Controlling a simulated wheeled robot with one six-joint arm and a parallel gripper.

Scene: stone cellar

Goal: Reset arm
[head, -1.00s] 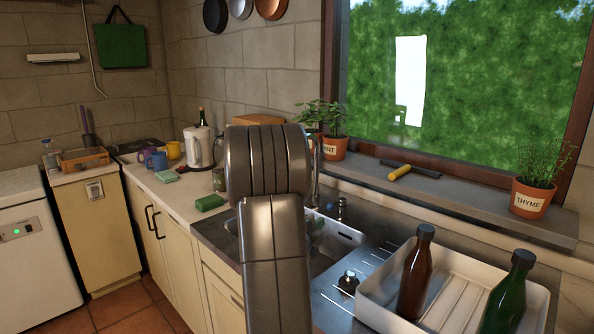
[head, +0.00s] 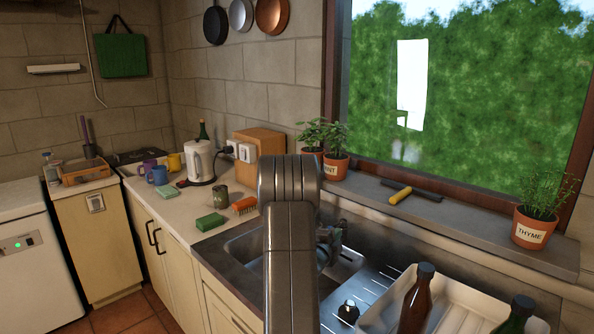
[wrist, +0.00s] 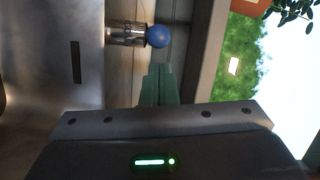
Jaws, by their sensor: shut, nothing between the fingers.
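My arm rises in the middle of the head view, in front of the sink, and hides my gripper there. In the wrist view my gripper (wrist: 157,85) shows its green fingers together, with nothing between them. A blue ball-shaped knob (wrist: 159,36) on a metal cylinder (wrist: 126,35) is beyond the fingertips, apart from them in the picture. The sink (head: 245,246) is partly hidden behind my arm.
A white tray (head: 462,290) with a brown bottle (head: 416,302) and a green bottle (head: 515,318) stands at lower right. A green sponge (head: 210,222), orange brush (head: 244,206) and kettle (head: 199,162) are on the left counter. Thyme (head: 530,228) stands on the sill.

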